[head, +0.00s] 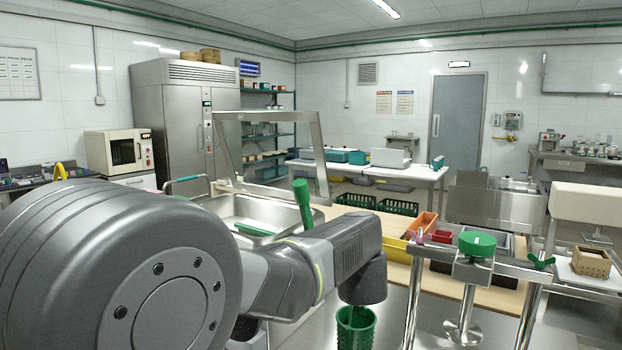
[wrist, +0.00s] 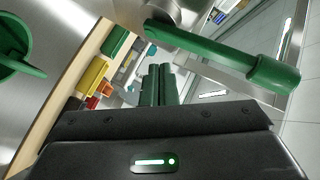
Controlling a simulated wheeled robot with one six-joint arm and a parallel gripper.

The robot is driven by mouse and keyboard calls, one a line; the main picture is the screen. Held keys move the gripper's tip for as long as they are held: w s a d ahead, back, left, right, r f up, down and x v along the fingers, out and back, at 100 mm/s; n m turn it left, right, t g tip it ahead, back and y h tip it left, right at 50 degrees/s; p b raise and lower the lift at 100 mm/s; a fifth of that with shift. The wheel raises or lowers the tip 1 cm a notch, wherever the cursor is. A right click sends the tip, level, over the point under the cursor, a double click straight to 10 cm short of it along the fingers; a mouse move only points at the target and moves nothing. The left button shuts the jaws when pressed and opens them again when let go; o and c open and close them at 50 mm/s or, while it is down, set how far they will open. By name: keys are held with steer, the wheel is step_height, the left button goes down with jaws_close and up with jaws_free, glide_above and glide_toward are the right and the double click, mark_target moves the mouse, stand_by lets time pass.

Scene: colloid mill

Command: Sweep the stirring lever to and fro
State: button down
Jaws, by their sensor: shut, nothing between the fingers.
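A green lever (wrist: 220,50) with a thicker rounded grip runs across the upper right of the wrist view, its thin end near a steel part. In the head view a green handle (head: 303,203) stands nearly upright behind my arm; I cannot tell whether it is the same lever. My gripper (wrist: 158,70) has its dark green fingers together, with nothing held between them. In the wrist picture the fingers appear below and left of the lever's grip, with a visible gap. My fingers are not clearly visible in the head view.
Steel posts carry a green knob (head: 477,243) right of my arm. Yellow (wrist: 92,77) and orange (head: 423,225) bins sit on the wooden worktop. A steel sink (head: 262,212) lies behind my arm. A green round part (wrist: 15,45) is at the wrist view's left edge.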

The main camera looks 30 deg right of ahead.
steer(key=s+r+n+t+y+p, duration=0.15)
steer(key=s+r+t+y, duration=0.35)
steer(key=r, duration=0.6)
steer(key=w+r+p, duration=0.1)
steer(key=w+p, duration=0.1)
steer(key=w, duration=0.7)
steer(key=shift+w+a, duration=0.4)
steer(key=shift+f, duration=0.1)
steer(key=a+b, duration=0.1)
steer(key=b, duration=0.2)
steer(key=s+a+n+y+b, duration=0.1)
steer(key=b, duration=0.3)
steer(key=shift+f, duration=0.15)
steer(key=shift+s+f, duration=0.1)
steer(key=shift+f, duration=0.05)
